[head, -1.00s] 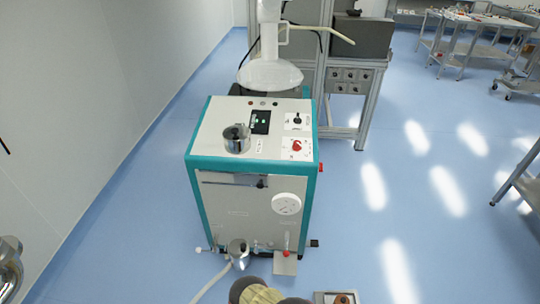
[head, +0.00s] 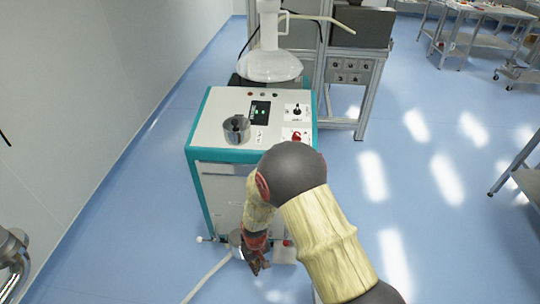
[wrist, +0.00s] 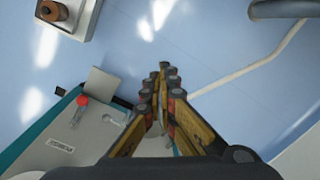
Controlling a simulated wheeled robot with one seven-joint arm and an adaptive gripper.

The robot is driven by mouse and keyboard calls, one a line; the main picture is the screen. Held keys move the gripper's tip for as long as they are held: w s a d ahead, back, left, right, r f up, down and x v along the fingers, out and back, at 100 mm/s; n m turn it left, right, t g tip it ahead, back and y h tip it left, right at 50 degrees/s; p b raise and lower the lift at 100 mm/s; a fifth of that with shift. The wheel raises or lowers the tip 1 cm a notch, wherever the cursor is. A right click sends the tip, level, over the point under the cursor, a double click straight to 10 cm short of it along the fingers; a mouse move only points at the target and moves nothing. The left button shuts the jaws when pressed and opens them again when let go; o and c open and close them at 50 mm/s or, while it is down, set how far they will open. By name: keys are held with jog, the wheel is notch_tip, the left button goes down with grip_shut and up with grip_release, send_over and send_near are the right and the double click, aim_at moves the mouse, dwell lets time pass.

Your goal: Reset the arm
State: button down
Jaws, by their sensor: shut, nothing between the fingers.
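My gripper (head: 256,265) hangs low in front of the white and teal machine (head: 208,192) in the head view, pointing down. In the wrist view my gripper (wrist: 163,82) is shut, its fingertips together and empty, above the blue floor. My arm reaches in from the lower right in the head view and covers the machine's front right side, including its round gauge. A metal cup (head: 236,130) stands on the machine's top.
A pale hose (head: 205,278) runs along the floor from the machine's base; it also shows in the wrist view (wrist: 250,65). A grey wall (head: 75,110) is at left. Metal frames (head: 350,75) stand behind. Open floor (head: 420,190) lies to the right.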

jog(key=s+d+r+m+t, duration=0.2)
jog(key=s+d+r, duration=0.3)
jog(key=r, duration=1.1)
jog(key=s+d+r+m+t+p, duration=0.1)
jog(key=s+d+r+m+t, duration=0.1)
jog(key=s+d+r, duration=0.4)
jog(key=s+d+r+m+t+p, duration=0.1)
jog(key=s+d+r, duration=0.5)
jog(key=d+r, duration=0.7)
notch_tip(320, 180, up, 14)
jog(key=shift+d+f+m+t, duration=0.15)
jog(key=shift+f+m+t, duration=0.2)
jog(key=shift+t, duration=0.35)
jog(key=shift+r, duration=0.1)
